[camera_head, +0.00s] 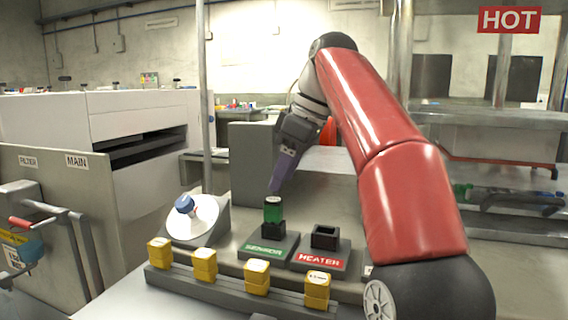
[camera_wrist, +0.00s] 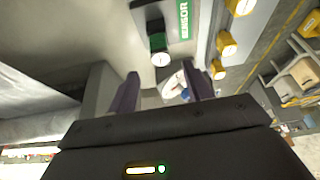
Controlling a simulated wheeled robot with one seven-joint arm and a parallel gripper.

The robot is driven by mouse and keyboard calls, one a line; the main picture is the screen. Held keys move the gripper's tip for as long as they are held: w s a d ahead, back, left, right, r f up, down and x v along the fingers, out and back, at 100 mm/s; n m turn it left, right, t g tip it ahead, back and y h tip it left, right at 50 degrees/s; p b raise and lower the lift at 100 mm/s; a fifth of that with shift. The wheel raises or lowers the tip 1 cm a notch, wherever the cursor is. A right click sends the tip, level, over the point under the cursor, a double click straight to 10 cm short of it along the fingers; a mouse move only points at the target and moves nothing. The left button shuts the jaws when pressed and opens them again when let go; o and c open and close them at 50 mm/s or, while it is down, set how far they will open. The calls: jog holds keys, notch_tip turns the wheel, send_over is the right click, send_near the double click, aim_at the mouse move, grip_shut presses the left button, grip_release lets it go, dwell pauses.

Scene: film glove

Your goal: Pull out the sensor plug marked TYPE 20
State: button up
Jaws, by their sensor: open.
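A green plug with a pale round top (camera_head: 273,208) stands upright in a dark socket on the block labelled SENSOR (camera_head: 262,248). The marking on its top is too small to read. The plug also shows in the wrist view (camera_wrist: 159,50), ahead of my fingers. My gripper (camera_head: 273,190) is open and empty, with its purple fingers just above the plug and pointing down. In the wrist view the two fingers (camera_wrist: 165,85) stand apart, with nothing between them touching either one.
The HEATER block (camera_head: 320,258) with an empty-looking dark socket (camera_head: 325,237) stands just right of the sensor block. Several yellow blocks (camera_head: 257,276) sit along a grey rail in front. A white dial with a blue knob (camera_head: 192,217) is at left. A red HOT sign (camera_head: 510,19) hangs at upper right.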

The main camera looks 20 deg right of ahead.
aim_at(273, 199)
jog(key=b+x, duration=0.2)
jog(key=x, duration=0.4)
jog(key=shift+f, duration=0.2)
jog(key=c, duration=1.1)
